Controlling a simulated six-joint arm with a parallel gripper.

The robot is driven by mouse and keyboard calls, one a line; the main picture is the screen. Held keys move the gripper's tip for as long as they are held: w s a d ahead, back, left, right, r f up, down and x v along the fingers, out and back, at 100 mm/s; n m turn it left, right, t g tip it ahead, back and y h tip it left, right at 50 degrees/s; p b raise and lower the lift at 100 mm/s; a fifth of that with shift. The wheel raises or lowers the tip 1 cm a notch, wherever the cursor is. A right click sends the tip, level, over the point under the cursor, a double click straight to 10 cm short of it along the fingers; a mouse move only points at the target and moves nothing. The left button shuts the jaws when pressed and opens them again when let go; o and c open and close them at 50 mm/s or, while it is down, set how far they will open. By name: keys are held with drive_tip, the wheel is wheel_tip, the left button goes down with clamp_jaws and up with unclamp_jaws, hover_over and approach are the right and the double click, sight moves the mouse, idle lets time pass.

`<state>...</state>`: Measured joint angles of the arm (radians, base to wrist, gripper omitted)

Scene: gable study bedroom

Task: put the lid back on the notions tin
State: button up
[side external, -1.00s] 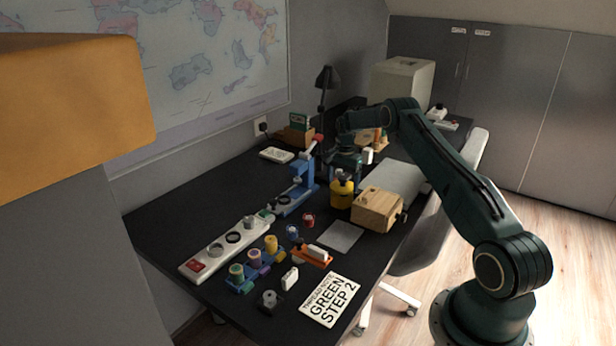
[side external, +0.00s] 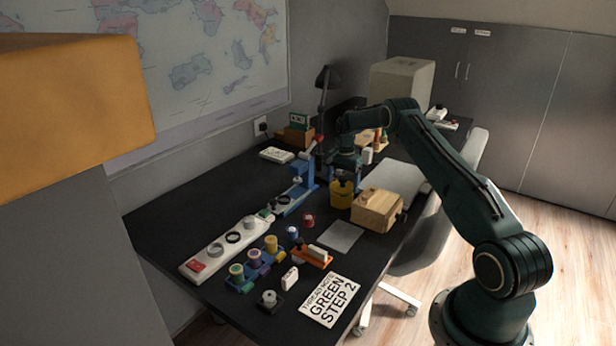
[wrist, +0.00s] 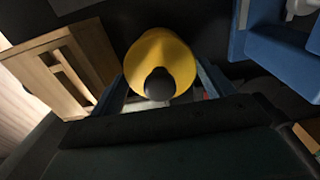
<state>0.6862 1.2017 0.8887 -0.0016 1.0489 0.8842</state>
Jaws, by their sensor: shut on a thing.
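The yellow notions tin (side external: 341,196) stands upright on the dark desk, left of a wooden box. My gripper (side external: 345,177) points down at the tin's top, its blue fingers at the upper rim. In the wrist view the yellow lid (wrist: 172,54) with its black knob (wrist: 160,84) lies between the two fingers, one on each side; the gripper is shut on it. The tin's body is hidden below the lid there. The fingers cover the rim in the side view, so I cannot tell whether the lid sits fully down.
The wooden box (side external: 377,209) stands close on the right. A blue press-like stand (side external: 300,185) is close on the left. A grey mat (side external: 340,237), thread spools (side external: 254,258), a white power strip (side external: 215,255) and a sign card (side external: 330,301) lie nearer the front.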

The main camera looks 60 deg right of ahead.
idle(0.9)
drive_tip(key=o, duration=0.9)
drive_tip(key=shift+r, duration=3.45)
clamp_jaws()
